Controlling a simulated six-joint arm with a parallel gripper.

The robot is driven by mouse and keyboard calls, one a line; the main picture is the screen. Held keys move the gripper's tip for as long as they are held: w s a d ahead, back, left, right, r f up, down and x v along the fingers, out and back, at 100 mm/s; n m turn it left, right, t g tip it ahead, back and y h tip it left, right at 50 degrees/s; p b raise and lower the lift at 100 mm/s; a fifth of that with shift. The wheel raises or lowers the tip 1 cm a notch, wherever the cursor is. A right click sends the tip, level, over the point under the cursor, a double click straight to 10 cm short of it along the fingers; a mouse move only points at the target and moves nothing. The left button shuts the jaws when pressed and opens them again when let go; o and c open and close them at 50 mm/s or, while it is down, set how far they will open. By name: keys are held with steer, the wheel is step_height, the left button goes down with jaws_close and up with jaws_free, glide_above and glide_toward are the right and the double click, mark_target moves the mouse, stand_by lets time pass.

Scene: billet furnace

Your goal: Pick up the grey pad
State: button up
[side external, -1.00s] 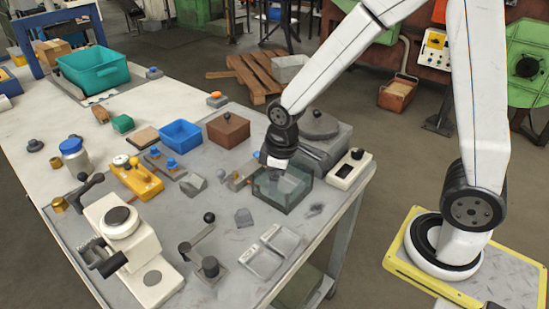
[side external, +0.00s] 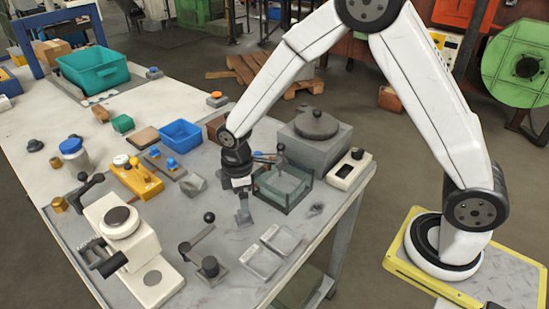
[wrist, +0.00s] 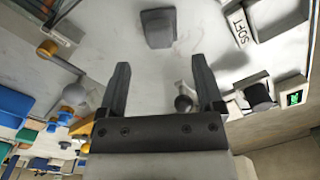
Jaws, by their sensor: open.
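In the wrist view the pad (wrist: 158,28) shows as a rounded block beyond the fingertips. The pad lies roughly in line with the gap, apart from both fingers.
The glass-sided box (side external: 270,196) and a grey block with a round lid (side external: 316,135) stand right of the gripper. A black-knobbed lever (side external: 198,233) is to the left.

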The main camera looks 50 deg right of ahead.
mark_target(243, 216)
steer(key=shift+f, duration=0.4)
steer(key=shift+f, duration=2.6)
jaws_close()
steer(key=shift+r, duration=0.1)
